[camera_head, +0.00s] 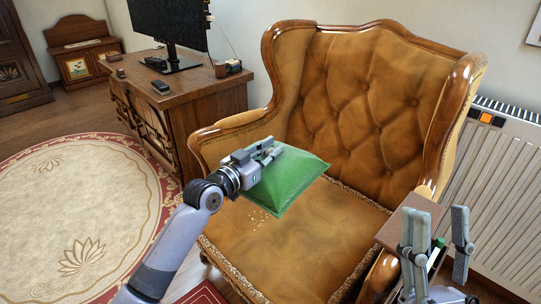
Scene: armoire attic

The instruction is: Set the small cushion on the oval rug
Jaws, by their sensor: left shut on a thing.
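The small cushion (289,179) is green and roughly square. My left gripper (268,154) is shut on its near left edge and holds it over the seat of the brown armchair (340,225). I cannot tell whether its underside touches the seat. The oval rug (75,195), cream with a dark red patterned border, lies on the floor at the left. My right gripper (440,235) is at the lower right, open, with its two fingers apart and pointing up. Part of its arm is cut off by the frame's bottom edge.
A wooden desk (190,100) with a monitor (168,25) stands behind the rug, left of the armchair. A radiator (500,190) is at the right. A small brown box-like piece (410,205) stands by my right gripper. The visible middle of the rug is clear.

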